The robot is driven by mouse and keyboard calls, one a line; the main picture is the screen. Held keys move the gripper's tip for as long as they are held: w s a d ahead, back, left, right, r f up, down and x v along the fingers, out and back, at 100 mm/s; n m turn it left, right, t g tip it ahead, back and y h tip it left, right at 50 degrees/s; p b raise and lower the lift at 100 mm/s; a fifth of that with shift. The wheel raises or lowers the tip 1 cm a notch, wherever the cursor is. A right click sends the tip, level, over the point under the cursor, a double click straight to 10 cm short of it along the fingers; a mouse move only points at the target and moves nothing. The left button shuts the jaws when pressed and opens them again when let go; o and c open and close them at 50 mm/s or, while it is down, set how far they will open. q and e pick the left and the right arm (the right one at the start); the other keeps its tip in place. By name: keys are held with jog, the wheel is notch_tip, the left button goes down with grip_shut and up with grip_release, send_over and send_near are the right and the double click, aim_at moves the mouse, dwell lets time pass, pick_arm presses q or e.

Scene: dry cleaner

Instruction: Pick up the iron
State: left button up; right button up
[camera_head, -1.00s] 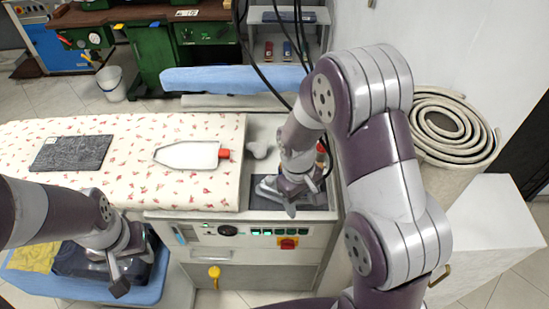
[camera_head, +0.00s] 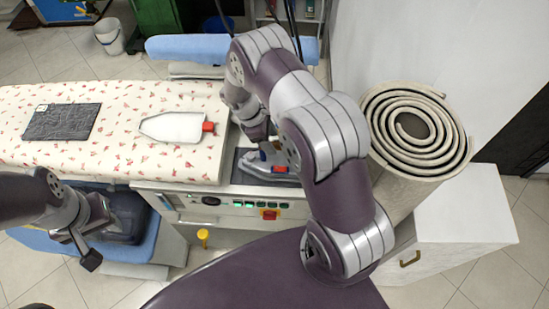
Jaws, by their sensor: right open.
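The iron (camera_head: 262,168), grey with red and blue parts, sits on a dark pad at the right end of the ironing table (camera_head: 120,95). My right arm reaches across from the front right. My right gripper (camera_head: 256,132) is open, just behind and above the iron; the arm partly hides its fingers, and I cannot tell whether it touches the iron. My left gripper (camera_head: 84,250) hangs low at the left, in front of the table and far from the iron. Its finger gap is not clear.
A white iron-shaped plate with a red end (camera_head: 172,127) and a dark grey cloth (camera_head: 62,122) lie on the floral cover. A control panel (camera_head: 235,204) faces front. A rolled beige mat (camera_head: 425,130) and a white cabinet (camera_head: 450,225) stand to the right.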

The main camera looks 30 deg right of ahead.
aim_at(272, 142)
jog(key=shift+a+p+x, duration=0.2)
jog(key=shift+p+x, duration=0.45)
jog(key=shift+x, duration=1.25)
jog(key=shift+d+f, duration=0.1)
grip_shut()
jog(key=shift+w, duration=0.15)
